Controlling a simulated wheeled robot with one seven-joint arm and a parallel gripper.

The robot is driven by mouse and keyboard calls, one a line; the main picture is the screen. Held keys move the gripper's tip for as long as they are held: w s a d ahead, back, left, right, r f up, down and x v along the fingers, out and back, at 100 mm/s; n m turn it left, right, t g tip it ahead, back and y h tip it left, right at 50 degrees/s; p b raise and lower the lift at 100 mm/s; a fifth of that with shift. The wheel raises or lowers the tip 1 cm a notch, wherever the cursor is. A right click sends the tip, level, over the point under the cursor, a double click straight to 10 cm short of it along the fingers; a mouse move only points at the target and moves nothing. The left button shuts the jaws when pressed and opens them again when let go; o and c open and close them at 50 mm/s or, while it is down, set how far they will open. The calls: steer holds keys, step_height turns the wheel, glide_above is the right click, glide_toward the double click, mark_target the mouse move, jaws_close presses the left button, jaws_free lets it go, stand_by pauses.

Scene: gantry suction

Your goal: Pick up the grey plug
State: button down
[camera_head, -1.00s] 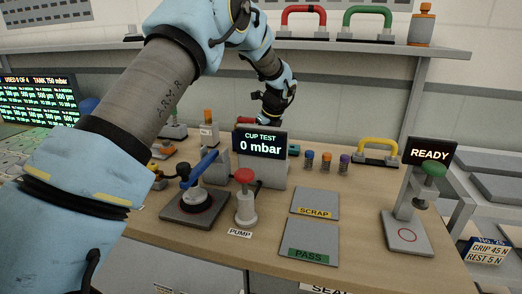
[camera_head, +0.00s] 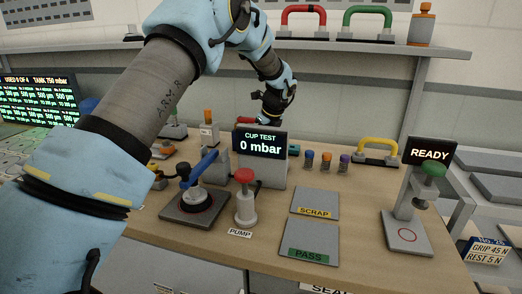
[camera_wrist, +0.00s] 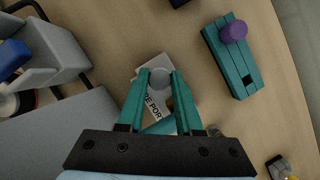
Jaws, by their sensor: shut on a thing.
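The grey plug (camera_wrist: 158,77) is a small round grey piece between the tips of my teal gripper fingers (camera_wrist: 159,80) in the wrist view. My gripper is shut on it. A white label with partly covered text ending in "PORT" (camera_wrist: 148,72) lies under and around the plug. I cannot tell whether the plug is still seated or clear of the surface. In the head view my wrist reaches down behind the cup test display (camera_head: 260,144), which hides my fingertips and the plug.
A teal block (camera_wrist: 229,60) with a purple knob (camera_wrist: 234,31) lies right of my fingers. A grey housing (camera_wrist: 75,135) is close on their left. The head view shows a red-topped pump (camera_head: 245,200), a clamp stand (camera_head: 410,232) and the bare PASS plate (camera_head: 310,240).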

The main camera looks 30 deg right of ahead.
steer(key=shift+r, duration=0.1)
stand_by(0.5)
steer(key=shift+r+b, duration=0.35)
steer(key=shift+r, duration=0.15)
step_height(320, 180, up, 2)
steer(key=shift+b, duration=0.45)
steer(key=shift+w+a+r, duration=0.1)
steer(key=shift+w+a, duration=0.35)
steer(key=shift+a, duration=0.15)
steer(key=w+a+b, duration=0.4)
steer(key=w+a, duration=0.5)
steer(key=a, duration=0.4)
steer(key=shift+w+a, duration=0.25)
steer(key=shift+w, duration=0.05)
steer(key=shift+r, duration=0.25)
steer(key=shift+r+p, duration=0.35)
steer(key=shift+p, duration=0.25)
steer(key=shift+r+p, duration=2)
steer(key=shift+p, duration=0.1)
